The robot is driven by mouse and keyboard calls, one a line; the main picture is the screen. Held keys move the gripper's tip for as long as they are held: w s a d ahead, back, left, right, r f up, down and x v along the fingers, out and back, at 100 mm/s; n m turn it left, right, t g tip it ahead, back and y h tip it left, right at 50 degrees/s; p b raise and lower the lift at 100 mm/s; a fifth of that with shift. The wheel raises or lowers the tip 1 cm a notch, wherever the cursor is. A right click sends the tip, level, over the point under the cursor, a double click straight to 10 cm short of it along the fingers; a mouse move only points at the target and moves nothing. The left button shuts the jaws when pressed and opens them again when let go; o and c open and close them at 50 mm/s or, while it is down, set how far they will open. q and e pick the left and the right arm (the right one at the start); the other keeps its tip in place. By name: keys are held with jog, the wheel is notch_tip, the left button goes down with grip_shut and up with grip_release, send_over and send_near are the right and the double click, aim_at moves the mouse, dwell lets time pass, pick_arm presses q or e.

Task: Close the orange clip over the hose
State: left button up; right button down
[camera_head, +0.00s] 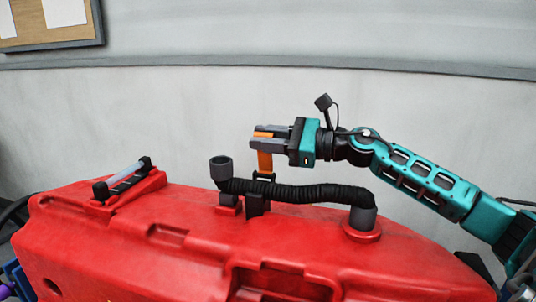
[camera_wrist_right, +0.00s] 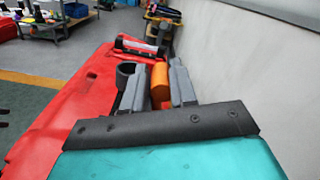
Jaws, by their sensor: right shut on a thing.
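The orange clip (camera_head: 265,160) stands upright above the black corrugated hose (camera_head: 310,193) on the red tank. Its lower end meets a dark bracket behind the hose. My right gripper (camera_head: 262,138) comes in from the right and is shut on the clip's upper part. In the right wrist view the orange clip (camera_wrist_right: 159,82) shows between the two grey fingers of my right gripper (camera_wrist_right: 157,90). The hose runs from a grey elbow (camera_head: 221,168) at left to a grey fitting (camera_head: 362,217) at right. My left gripper is not in view.
The red tank (camera_head: 130,235) fills the lower part of the head view. A latch with a grey bar (camera_head: 125,178) sits on its left top. A pale wall (camera_head: 180,120) stands behind. The space above the tank, left of my gripper, is clear.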

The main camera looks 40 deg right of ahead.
jog(key=shift+s+a+f+n+b, duration=0.1)
jog(key=shift+s+a+n+b, duration=0.2)
jog(key=shift+n+b, duration=0.5)
jog(key=shift+s+a+r+n+b, duration=0.3)
jog(key=shift+n+b, duration=0.2)
jog(key=shift+b, duration=0.35)
jog(key=c, duration=1.3)
grip_release()
jog(key=o, duration=0.3)
jog(key=shift+a+f, duration=0.1)
jog(key=shift+f, duration=0.05)
jog(key=shift+o, duration=0.2)
jog(key=shift+s+f, duration=0.1)
